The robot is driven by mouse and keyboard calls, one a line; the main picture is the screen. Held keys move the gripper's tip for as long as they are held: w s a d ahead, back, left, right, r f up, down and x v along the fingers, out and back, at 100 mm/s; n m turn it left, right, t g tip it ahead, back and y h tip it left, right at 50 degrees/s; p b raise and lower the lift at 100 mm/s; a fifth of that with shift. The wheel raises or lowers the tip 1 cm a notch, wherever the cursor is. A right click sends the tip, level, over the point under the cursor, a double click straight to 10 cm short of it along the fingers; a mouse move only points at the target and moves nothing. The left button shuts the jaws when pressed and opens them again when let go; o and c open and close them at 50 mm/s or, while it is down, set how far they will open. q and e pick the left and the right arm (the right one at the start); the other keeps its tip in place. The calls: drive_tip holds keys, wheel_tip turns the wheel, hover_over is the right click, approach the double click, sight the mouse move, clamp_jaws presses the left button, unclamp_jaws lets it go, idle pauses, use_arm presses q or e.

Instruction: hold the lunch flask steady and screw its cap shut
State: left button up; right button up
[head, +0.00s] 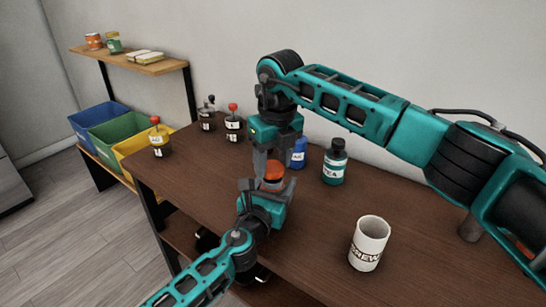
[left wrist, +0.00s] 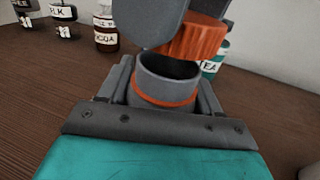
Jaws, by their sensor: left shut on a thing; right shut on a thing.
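The lunch flask (left wrist: 166,92) is a grey, open-mouthed container with an orange ring below its rim. My left gripper (head: 262,186) is shut on it and holds it about upright; in the head view the gripper mostly hides the flask. The orange ribbed cap (head: 273,174) also shows in the left wrist view (left wrist: 193,42), above the flask mouth and toward its far right side. My right gripper (head: 272,163) reaches down from above and is shut on the cap. Part of the open mouth shows below the cap, so the cap looks apart from the rim.
A white mug (head: 369,243) stands front right. Jars with red lids (head: 233,124) and (head: 159,139) stand to the left. Bare tabletop (head: 310,215) lies between.

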sight(277, 187)
drive_tip(key=shift+f, duration=0.65)
drive_tip(key=shift+f, duration=0.55)
